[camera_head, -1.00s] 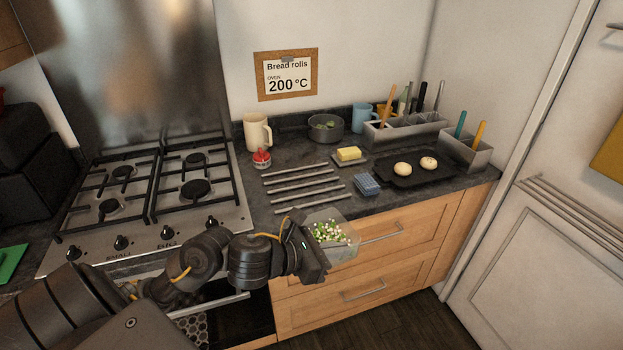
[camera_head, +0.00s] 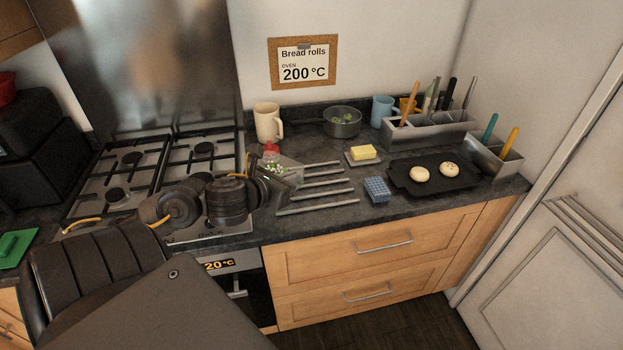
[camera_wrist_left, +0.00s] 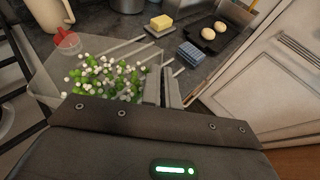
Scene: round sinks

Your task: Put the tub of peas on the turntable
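A clear tub of peas (camera_head: 278,169), holding green and white bits, is in my left gripper (camera_head: 268,186). It is above the counter, at the right edge of the hob, in front of the red-topped item. In the left wrist view the tub (camera_wrist_left: 105,82) is left of the fingers. The fingers (camera_wrist_left: 162,90) are shut on its right wall. The gripper body hides the near part of the tub. No turntable can be made out in these frames. My right gripper is not in view.
Metal bars (camera_head: 318,187) lie on the counter right of the tub. Beyond are a blue sponge (camera_head: 377,189), butter on a dish (camera_head: 363,152), a black tray (camera_head: 403,184) with two rolls, a cream mug (camera_head: 267,122) and a grey pot (camera_head: 342,122). The hob (camera_head: 120,180) is on the left.

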